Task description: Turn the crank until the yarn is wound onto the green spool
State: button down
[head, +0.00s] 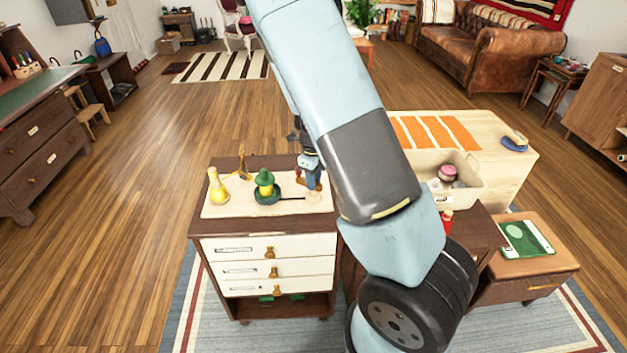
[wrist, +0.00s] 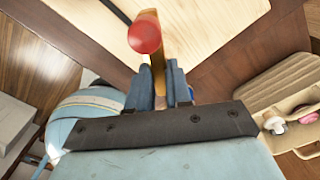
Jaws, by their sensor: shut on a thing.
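The green spool (head: 264,176) stands upright on a pale board on the cabinet top, with a yellow band around its middle and a green round base below. A yellow cone (head: 216,188), apparently the yarn, stands to its left. My gripper (head: 311,172) is at the right end of the board, apart from the spool. In the wrist view my gripper (wrist: 172,88) is shut on a brown-yellow bar (wrist: 155,52), apparently the crank, with a red knob (wrist: 145,34) at its end. A thin dark rod runs from the spool's base towards the gripper. The spool is not visible in the wrist view.
The pale board (head: 225,210) lies on a dark cabinet with white drawers (head: 265,247). A small brass stand (head: 242,168) is behind the spool. A beige bin (head: 468,197) with items stands to the right. My arm hides the space between.

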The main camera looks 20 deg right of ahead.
jog(key=shift+w+a+r, duration=0.1)
jog(key=shift+w, duration=0.05)
jog(key=c, duration=1)
grip_release()
jog(key=shift+c, duration=0.2)
notch_tip(320, 180, up, 14)
jog(key=shift+f, duration=0.2)
